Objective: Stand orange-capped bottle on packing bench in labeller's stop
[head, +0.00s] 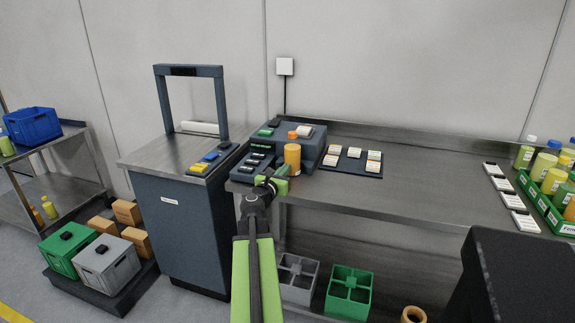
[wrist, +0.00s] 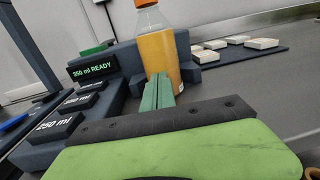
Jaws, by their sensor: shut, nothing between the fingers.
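An orange-capped bottle with orange-yellow contents (head: 292,155) stands upright on the steel bench. It is against a blue-grey machine (head: 313,138), and the wrist view shows the bottle (wrist: 158,51) between low blue-grey blocks. I cannot tell whether it touches them. The machine's display (wrist: 95,68) reads "350 ml READY". My gripper (head: 281,178) is shut and empty, with its green fingertips (wrist: 158,88) close in front of the bottle's lower part. The fingers hide part of the bottle's base, and any contact is unclear.
Volume keys (wrist: 57,128) line the machine's left. White blocks on a dark mat (head: 352,160) lie to its right. Farther right are white-topped pads (head: 511,200) and a green crate of bottles (head: 545,207). The bench's middle (head: 430,185) is clear.

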